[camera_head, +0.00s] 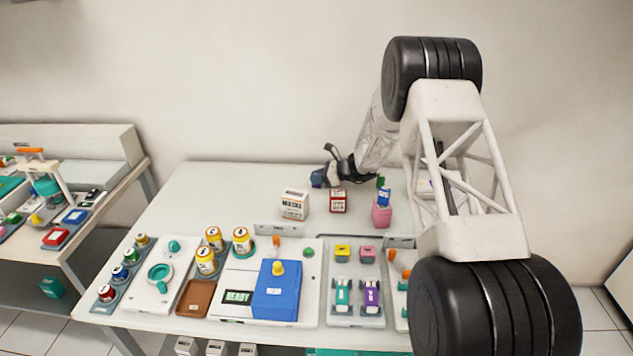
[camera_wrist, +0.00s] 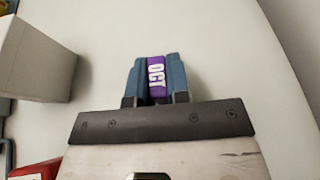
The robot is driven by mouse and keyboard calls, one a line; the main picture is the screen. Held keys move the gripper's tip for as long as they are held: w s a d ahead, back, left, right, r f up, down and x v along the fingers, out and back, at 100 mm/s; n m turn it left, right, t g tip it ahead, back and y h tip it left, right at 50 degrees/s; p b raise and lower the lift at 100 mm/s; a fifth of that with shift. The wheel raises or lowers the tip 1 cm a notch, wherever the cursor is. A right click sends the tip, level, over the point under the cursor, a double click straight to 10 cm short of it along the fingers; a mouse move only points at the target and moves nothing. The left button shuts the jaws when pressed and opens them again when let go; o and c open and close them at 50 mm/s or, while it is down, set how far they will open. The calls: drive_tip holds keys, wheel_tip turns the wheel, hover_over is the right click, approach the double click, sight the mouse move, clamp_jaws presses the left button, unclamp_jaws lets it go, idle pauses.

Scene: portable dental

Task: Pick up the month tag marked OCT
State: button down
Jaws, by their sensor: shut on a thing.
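The OCT month tag (camera_wrist: 156,78) is purple with white letters. In the wrist view it sits between the two blue fingertips of my gripper (camera_wrist: 157,82), which are shut on its sides. In the head view my gripper (camera_head: 317,179) is low over the back of the white table, behind the white box. The tag is mostly hidden there, and I cannot tell whether it touches the table.
A white MASKS box (camera_head: 294,204) and a red-and-white box (camera_head: 338,201) stand just in front of my gripper. A pink holder (camera_head: 381,215) with blue and green pieces stands to the right. Cans, panels and a blue box (camera_head: 277,290) fill the front. The back left tabletop (camera_head: 225,190) is clear.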

drive_tip(key=shift+r, duration=5)
